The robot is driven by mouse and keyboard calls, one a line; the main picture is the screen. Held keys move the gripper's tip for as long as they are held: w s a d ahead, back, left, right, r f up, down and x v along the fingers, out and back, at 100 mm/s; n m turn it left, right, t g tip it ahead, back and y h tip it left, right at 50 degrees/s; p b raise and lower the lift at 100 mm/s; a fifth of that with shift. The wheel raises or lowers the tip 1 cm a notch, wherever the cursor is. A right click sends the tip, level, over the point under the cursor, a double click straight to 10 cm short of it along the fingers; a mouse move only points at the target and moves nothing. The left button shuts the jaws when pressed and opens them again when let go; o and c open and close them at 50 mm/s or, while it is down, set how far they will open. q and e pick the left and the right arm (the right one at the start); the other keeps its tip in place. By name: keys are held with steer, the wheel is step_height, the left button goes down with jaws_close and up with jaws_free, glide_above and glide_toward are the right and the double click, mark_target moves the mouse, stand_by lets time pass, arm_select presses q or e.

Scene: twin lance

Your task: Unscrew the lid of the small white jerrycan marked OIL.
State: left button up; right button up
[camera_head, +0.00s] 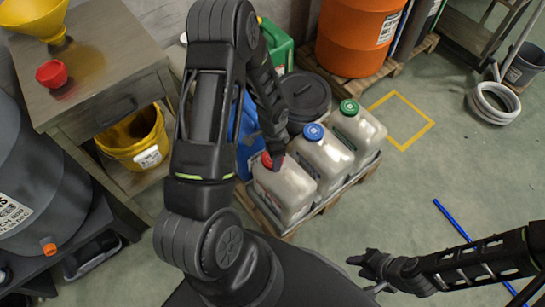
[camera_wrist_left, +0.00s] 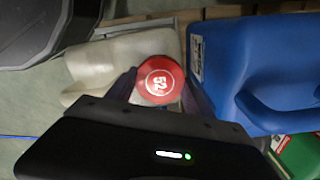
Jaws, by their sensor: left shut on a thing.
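Three small whitish jerrycans stand in a row: one with a red lid (camera_head: 268,160), one with a blue lid (camera_head: 313,131) and one with a green lid (camera_head: 349,106). I cannot read which is marked OIL. My left gripper (camera_head: 274,152) reaches down to the red-lidded jerrycan (camera_head: 285,190). In the left wrist view the red lid (camera_wrist_left: 160,80), with white markings, sits between the fingers, and the gripper is shut on it. The lid is at the can's top; I cannot tell whether it is loose. My right gripper (camera_head: 368,271) is empty, fingers apart, above the floor at lower right.
The jerrycans stand on a low pallet (camera_head: 338,196). A blue container (camera_wrist_left: 245,60) is close beside the red-lidded can. A dark round-lidded drum (camera_head: 303,95) and an orange drum (camera_head: 355,40) stand behind. A wooden table (camera_head: 105,85) is at left. The right floor is mostly clear.

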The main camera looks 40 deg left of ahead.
arm_select(q)
steer(key=shift+r+p, duration=1)
steer(key=shift+r, duration=0.4)
steer(key=shift+r, duration=0.2)
steer(key=shift+r+p, duration=1.9)
steer(key=shift+r, duration=0.5)
